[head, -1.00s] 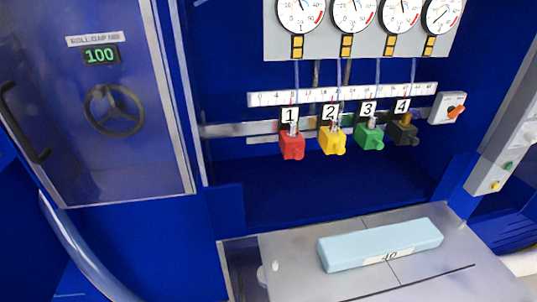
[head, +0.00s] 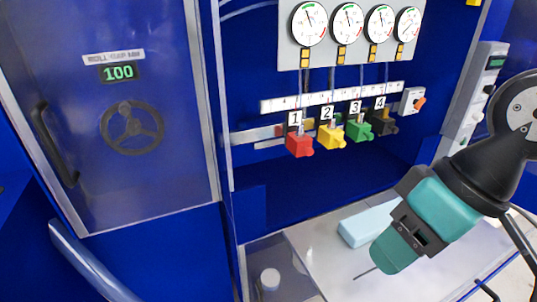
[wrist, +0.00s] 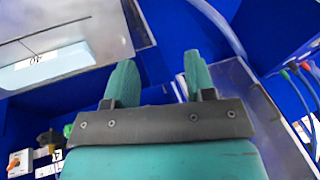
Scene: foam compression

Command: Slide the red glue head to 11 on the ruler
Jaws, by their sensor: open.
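The red glue head (head: 299,144), labelled 1, sits on the metal rail at the left end of the row. The white ruler (head: 330,97) runs above the heads; its numbers are too small to read surely here. The yellow head (head: 330,136), green head (head: 359,130) and black head (head: 383,122) stand to its right. My gripper (head: 380,266) is in front of the machine, lower right of the red head and well apart from it. In the wrist view my gripper (wrist: 158,80) shows two teal fingers spread apart with nothing between them. The red head is not clearly seen there.
A light blue foam block (head: 362,225) lies on the grey table (head: 320,265), partly behind my gripper; it shows in the wrist view too (wrist: 45,68). An orange-knobbed switch box (head: 412,101) is right of the ruler. A door with a handwheel (head: 132,127) stands left.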

